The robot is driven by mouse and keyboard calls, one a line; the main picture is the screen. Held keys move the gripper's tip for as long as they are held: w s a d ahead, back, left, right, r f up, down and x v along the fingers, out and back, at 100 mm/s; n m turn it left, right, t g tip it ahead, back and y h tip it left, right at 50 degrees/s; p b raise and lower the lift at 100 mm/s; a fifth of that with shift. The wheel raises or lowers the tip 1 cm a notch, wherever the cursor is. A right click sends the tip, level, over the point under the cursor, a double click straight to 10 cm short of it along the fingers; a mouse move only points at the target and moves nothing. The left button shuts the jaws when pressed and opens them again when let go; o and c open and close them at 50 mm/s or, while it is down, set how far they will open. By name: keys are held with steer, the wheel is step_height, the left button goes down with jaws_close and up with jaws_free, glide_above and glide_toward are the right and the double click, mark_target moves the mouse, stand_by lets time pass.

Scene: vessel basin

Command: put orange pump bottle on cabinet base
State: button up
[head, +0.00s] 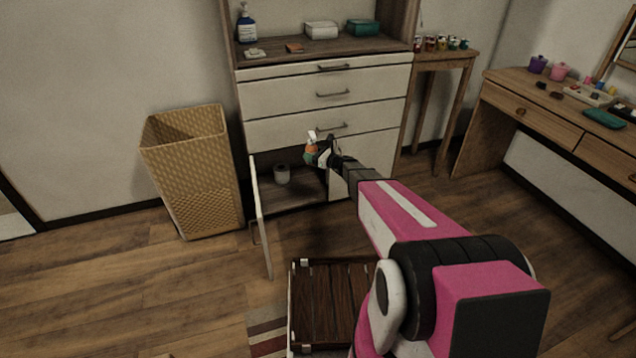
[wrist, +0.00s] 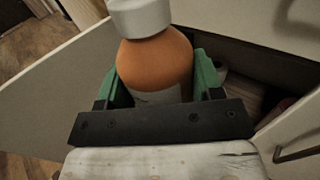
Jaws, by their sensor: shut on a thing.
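The orange pump bottle (wrist: 155,65) has a pale cap and shows large in the wrist view, between the green fingers of my gripper (wrist: 158,85). My gripper is shut on it. In the head view the bottle (head: 311,148) is small, held upright or nearly so in my gripper (head: 316,155), in front of the cabinet's open lower compartment. The cabinet base (head: 290,204) is the dark wooden floor of that compartment, seen below the bottle. My gripper and arm hide part of the compartment's right side.
A light grey cup-like object (head: 282,174) stands inside the compartment at the left. The open cabinet door (head: 260,220) sticks out on the left. A wicker basket (head: 195,170) stands further left. A slatted wooden stool or crate (head: 328,305) is on the floor in front.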

steer(key=w+a+f, duration=0.4)
steer(key=a+f, duration=0.5)
steer(key=f, duration=0.5)
steer(key=w+a+f, duration=0.4)
steer(key=a+f, duration=0.5)
steer(key=f, duration=0.5)
steer(key=w+d+f, duration=0.1)
steer(key=w+f, duration=0.1)
steer(key=w, duration=0.1)
steer(key=w+d+f, duration=0.2)
steer(key=w, duration=0.2)
steer(key=w+d+f, duration=0.1)
steer(key=w+f, duration=0.1)
steer(key=w, duration=0.1)
steer(key=shift+w+d+f, duration=0.15)
steer(key=shift+w+d, duration=0.1)
steer(key=shift+w, duration=0.15)
steer(key=shift+f, duration=1.9)
steer(key=shift+f, duration=0.2)
steer(key=o, duration=1)
steer(key=shift+r, duration=0.1)
